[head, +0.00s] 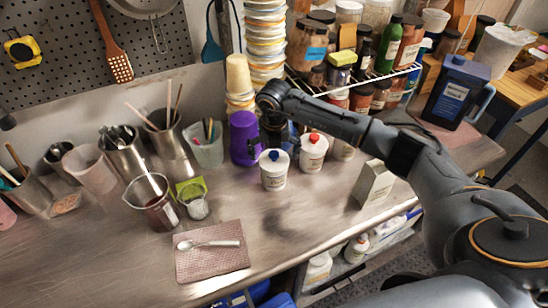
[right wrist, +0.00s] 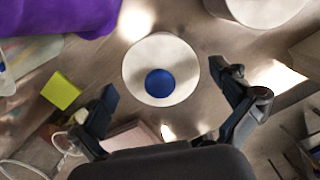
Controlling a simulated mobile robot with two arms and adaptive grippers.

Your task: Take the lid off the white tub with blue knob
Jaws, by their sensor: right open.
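The white tub with the blue knob (head: 274,172) stands upright on the metal bench with its lid on. The blue knob (head: 273,155) sits on top of the white lid. In the right wrist view the round white lid (right wrist: 138,62) and its blue knob (right wrist: 160,83) lie between and beyond the fingers. My right gripper (head: 275,132) is over the back of the tub, pointing down. It also shows in the right wrist view (right wrist: 170,92) with fingers spread and nothing between them. My left gripper is not in view.
A white tub with a red knob (head: 313,153) stands just right. A purple container (head: 242,138) stands close behind left. A pale box (head: 373,184) is further right. A pink cloth (head: 205,265) with a spoon (head: 208,244) lies front left.

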